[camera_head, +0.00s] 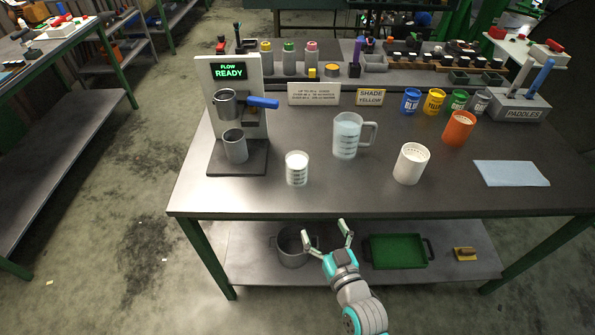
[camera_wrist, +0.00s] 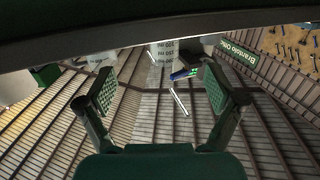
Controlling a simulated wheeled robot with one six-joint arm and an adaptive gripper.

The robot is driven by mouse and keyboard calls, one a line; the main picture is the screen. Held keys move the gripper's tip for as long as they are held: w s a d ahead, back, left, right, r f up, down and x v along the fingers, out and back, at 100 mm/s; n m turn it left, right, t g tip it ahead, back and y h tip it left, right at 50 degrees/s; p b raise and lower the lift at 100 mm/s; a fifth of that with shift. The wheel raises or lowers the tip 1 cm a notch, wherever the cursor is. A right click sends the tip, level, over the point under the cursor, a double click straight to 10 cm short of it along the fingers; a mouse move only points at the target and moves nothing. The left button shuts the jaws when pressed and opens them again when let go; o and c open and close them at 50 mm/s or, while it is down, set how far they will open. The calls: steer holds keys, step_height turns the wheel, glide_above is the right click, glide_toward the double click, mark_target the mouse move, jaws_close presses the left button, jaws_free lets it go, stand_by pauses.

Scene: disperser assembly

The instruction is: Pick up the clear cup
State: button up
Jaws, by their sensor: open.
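The clear cup (camera_head: 297,170) is a small see-through cup with dark markings and whitish contents. It stands upright near the table's front edge, left of centre. My gripper (camera_head: 324,231) is open and empty, in front of the table edge and below the cup in the picture, apart from it. In the wrist view my gripper (camera_wrist: 160,93) shows two spread fingers with green pads and nothing between them.
The metal table (camera_head: 240,199) also bears a dispenser (camera_head: 237,90) with a metal cup (camera_head: 235,146), a clear pitcher (camera_head: 347,136), a white perforated cup (camera_head: 411,164), an orange cup (camera_head: 459,128) and a blue cloth (camera_head: 511,174). A lower shelf holds a pot (camera_head: 292,246) and a green tray (camera_head: 398,251).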

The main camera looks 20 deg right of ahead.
glide_toward(301, 178)
steer(key=shift+w+d+f, duration=0.15)
steer(key=shift+w+d, duration=0.05)
steer(key=shift+d, duration=0.05)
steer(key=w, duration=0.7)
steer(key=w+a, duration=0.1)
steer(key=w, duration=0.2)
steer(key=shift+w, duration=0.35)
steer(key=c, duration=1.5)
